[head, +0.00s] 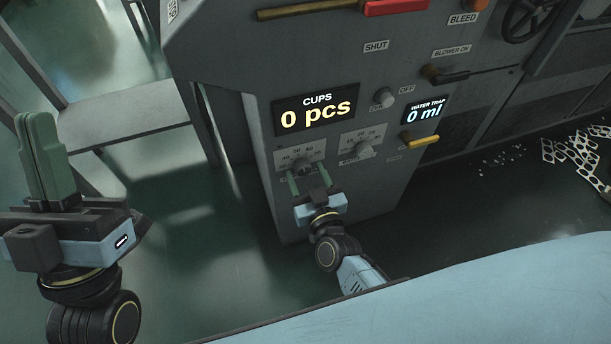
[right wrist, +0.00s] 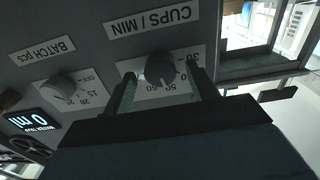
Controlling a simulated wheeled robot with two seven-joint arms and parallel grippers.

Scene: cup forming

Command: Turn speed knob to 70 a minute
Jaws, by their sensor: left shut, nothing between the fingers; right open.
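The speed knob (right wrist: 160,68) is a dark round knob on a white dial plate under an upside-down "CUPS / MIN" label (right wrist: 152,21) in the right wrist view. In the head view its dial (head: 303,156) is on the grey machine front, below the cups display. My right gripper (head: 309,178) is open in front of it. In the right wrist view its fingers (right wrist: 164,88) stand on either side of the knob; contact is not clear. Dial numbers 30, 50 and 60 show; others are hidden, and the setting is unreadable. My left gripper (head: 42,155) is shut and empty, far left.
The batch knob (head: 362,147) is close to the right of the speed dial. Above are the "0 pcs" display (head: 316,111) and a grey switch (head: 383,97). A yellow handle (head: 420,140) sticks out below the water trap display (head: 425,111). Scrap (head: 575,158) lies on the floor at right.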

